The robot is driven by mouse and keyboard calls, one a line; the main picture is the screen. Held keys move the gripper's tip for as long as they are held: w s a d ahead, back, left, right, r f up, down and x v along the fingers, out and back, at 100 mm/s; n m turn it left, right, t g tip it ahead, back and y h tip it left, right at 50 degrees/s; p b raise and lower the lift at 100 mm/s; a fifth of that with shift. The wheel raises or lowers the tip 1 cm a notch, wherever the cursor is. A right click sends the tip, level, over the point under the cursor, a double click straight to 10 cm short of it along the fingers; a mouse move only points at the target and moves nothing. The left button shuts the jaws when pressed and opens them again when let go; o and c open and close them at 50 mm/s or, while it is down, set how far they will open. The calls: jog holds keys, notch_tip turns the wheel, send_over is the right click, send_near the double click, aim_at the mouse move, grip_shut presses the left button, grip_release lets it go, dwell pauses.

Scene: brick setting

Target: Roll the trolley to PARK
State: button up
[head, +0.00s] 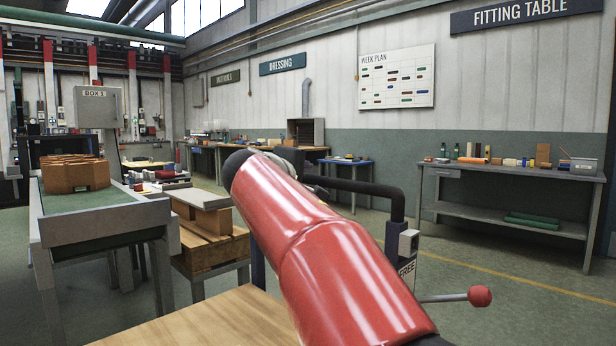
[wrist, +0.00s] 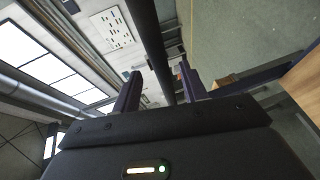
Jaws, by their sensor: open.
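The trolley shows in the head view as a wooden deck (head: 215,322) at the bottom and a black handle bar (head: 365,186) that bends down at the right. A grey box (head: 408,243) marked FREE sits below the bend, with a lever ending in a red knob (head: 480,296). My red arm covers much of the trolley. In the wrist view my gripper (wrist: 159,70) is open. The dark bar (wrist: 152,40) runs between its two fingers, with gaps on both sides. How deep it sits between them is unclear. No PARK marking is visible.
A grey table with a green top (head: 100,218) carries brown blocks at the left. A grey bench (head: 515,177) under the FITTING TABLE sign stands at the right. A yellow floor line (head: 530,284) crosses open floor in front of it.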

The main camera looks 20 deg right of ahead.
jog(key=p+x, duration=0.1)
jog(key=x, duration=0.6)
jog(key=shift+d+f, duration=0.1)
jog(key=shift+d, duration=0.05)
grip_shut()
